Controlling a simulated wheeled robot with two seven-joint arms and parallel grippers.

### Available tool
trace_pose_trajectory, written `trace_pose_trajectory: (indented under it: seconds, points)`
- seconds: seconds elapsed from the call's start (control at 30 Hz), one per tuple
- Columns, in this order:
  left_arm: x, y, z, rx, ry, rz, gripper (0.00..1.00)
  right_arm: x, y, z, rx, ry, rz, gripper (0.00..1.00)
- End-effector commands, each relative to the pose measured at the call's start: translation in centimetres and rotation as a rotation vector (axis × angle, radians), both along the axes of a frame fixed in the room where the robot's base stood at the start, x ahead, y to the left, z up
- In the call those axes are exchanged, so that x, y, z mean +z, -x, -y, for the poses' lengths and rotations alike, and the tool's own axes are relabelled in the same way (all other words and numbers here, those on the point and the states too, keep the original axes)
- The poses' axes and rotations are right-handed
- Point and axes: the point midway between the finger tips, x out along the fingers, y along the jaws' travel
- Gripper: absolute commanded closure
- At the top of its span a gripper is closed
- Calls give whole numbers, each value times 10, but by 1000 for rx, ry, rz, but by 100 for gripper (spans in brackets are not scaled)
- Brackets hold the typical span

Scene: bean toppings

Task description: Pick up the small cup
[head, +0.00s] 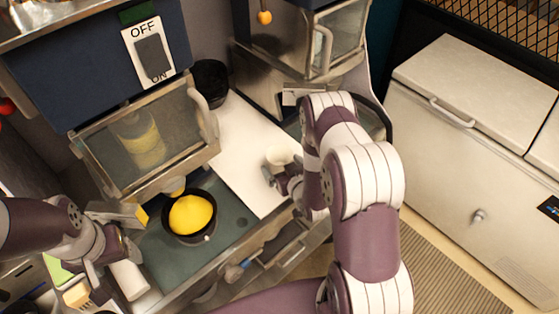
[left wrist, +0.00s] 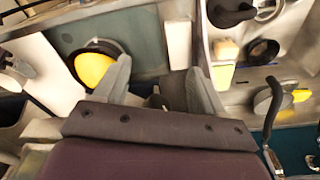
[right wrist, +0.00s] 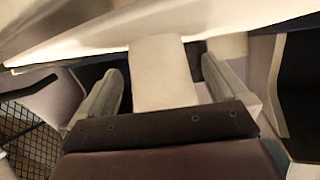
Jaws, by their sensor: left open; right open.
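A small white cup (head: 279,155) stands on the white counter in the head view, just beyond my right gripper (head: 273,177). In the right wrist view a pale cup-like body (right wrist: 163,70) lies between the two spread fingers of my right gripper (right wrist: 163,90). The fingers are open with a gap on each side. My left gripper (head: 122,248) is open and empty at the lower left. It also shows open in the left wrist view (left wrist: 155,88). My right arm hides part of the area around the cup.
A black bowl (head: 172,230) with a yellow heap stands under the bean dispenser (head: 150,135) on a grey-green surface. A black container (head: 210,80) stands at the back. A steel machine (head: 262,80) stands behind the cup. The white counter (head: 235,155) is mostly clear.

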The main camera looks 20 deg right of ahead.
Motion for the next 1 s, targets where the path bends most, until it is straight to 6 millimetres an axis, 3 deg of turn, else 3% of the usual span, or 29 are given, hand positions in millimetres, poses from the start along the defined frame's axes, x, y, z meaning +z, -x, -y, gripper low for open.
trace_pose_trajectory:
  seconds: [0.07, 0.23, 0.27, 0.67, 0.77, 1.0]
  points:
    - [-1, 0, 0, 0, 0, 0, 30, 0, 0, 0, 0, 0, 0, 0]
    - [-1, 0, 0, 0, 0, 0, 30, 0, 0, 0, 0, 0, 0, 52]
    - [-1, 0, 0, 0, 0, 0, 30, 0, 0, 0, 0, 0, 0, 54]
    - [-2, 0, 0, 0, 0, 0, 30, 4, 0, 0, -1, 1, 1, 55]
    - [-7, 0, 0, 0, 0, 0, 30, 18, -1, 0, 0, 2, 5, 55]
    - [-20, 0, 0, 0, 0, 0, 30, 74, 0, 1, 0, 2, 6, 55]
